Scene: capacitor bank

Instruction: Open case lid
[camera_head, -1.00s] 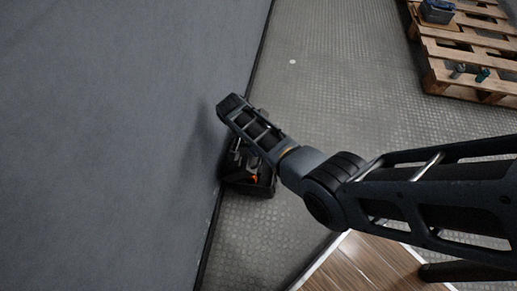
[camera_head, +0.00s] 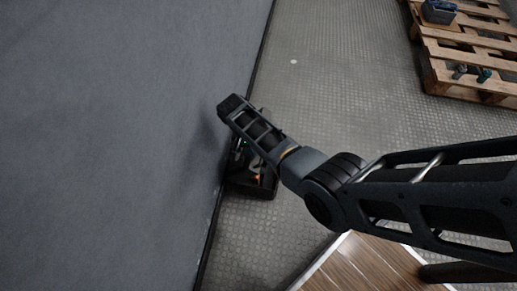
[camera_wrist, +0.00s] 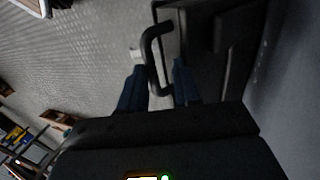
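The dark case (camera_head: 262,188) sits on the floor against the grey wall panel at the middle of the head view, partly hidden beneath my forearm. In the wrist view the black case (camera_wrist: 205,35) fills the upper right, with a dark bar handle (camera_wrist: 148,48) standing out from its left side. My gripper (camera_wrist: 160,80) has its two blue fingers apart, one on each side of the lower part of the handle. A gap seems to remain between the fingers and the bar. I cannot tell whether either finger touches it. The lid seam is not clear.
The grey wall panel (camera_head: 110,130) rises close on the left of the case. A wooden pallet (camera_head: 450,65) with a few items stands at the top right. A wood-topped surface (camera_head: 365,265) is at the bottom. The patterned floor (camera_head: 330,95) between is mostly clear.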

